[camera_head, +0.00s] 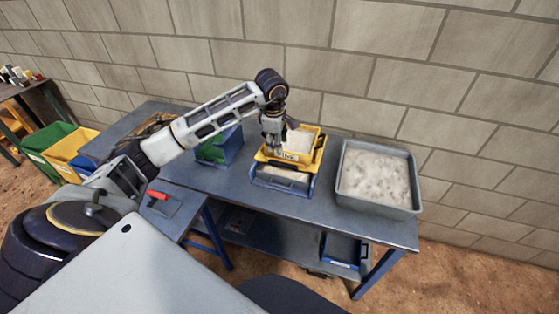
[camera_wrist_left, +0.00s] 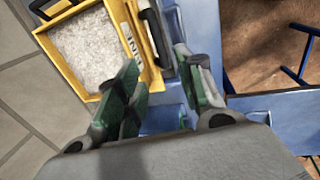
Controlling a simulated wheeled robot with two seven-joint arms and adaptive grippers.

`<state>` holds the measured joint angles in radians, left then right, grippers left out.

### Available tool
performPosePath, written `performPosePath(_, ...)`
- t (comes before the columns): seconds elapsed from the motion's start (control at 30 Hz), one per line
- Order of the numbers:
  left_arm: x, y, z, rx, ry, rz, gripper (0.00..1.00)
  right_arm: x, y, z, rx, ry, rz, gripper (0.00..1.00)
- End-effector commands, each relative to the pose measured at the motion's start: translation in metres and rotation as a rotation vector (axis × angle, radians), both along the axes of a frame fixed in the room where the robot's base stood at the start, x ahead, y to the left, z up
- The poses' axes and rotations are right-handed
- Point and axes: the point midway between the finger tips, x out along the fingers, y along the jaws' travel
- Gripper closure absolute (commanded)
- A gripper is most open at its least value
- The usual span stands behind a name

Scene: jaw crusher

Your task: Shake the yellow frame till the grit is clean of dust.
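The yellow frame (camera_head: 317,153) rests on a blue-grey tray (camera_head: 283,188) on the workbench and looks slightly tilted. Pale grit (camera_head: 300,141) lies inside it. In the left wrist view the yellow frame (camera_wrist_left: 45,42) shows at upper left, with grit (camera_wrist_left: 88,48) in it and a black handle (camera_wrist_left: 156,38) on its near side. My left gripper (camera_head: 271,147) is at the frame's left front side. In the left wrist view its green-padded fingers (camera_wrist_left: 160,75) stand apart, near the handle, with nothing visibly clamped between them. My right gripper is not in view.
A large grey tray (camera_head: 344,190) of pale powdery material stands at right on the blue bench (camera_head: 325,205). A blue bin (camera_head: 232,148) with green inside stands left of the frame. Green (camera_head: 45,138) and yellow bins sit at far left. A block wall is close behind.

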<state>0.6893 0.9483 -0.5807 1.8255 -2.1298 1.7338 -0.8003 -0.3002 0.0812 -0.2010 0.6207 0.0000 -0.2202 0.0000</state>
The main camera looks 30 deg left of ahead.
Motion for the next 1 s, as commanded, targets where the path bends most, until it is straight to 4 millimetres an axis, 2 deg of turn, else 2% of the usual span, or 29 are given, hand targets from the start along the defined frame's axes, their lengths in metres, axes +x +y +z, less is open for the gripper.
performPosePath(0.7, 0.017, 0.003, -0.091, -0.001, 0.002, 0.000, 0.63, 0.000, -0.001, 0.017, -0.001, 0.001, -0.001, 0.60)
performPosePath(1.0, 0.021, 0.005, -0.111, 0.000, 0.000, 0.000, 0.63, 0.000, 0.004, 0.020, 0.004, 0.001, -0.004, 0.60)
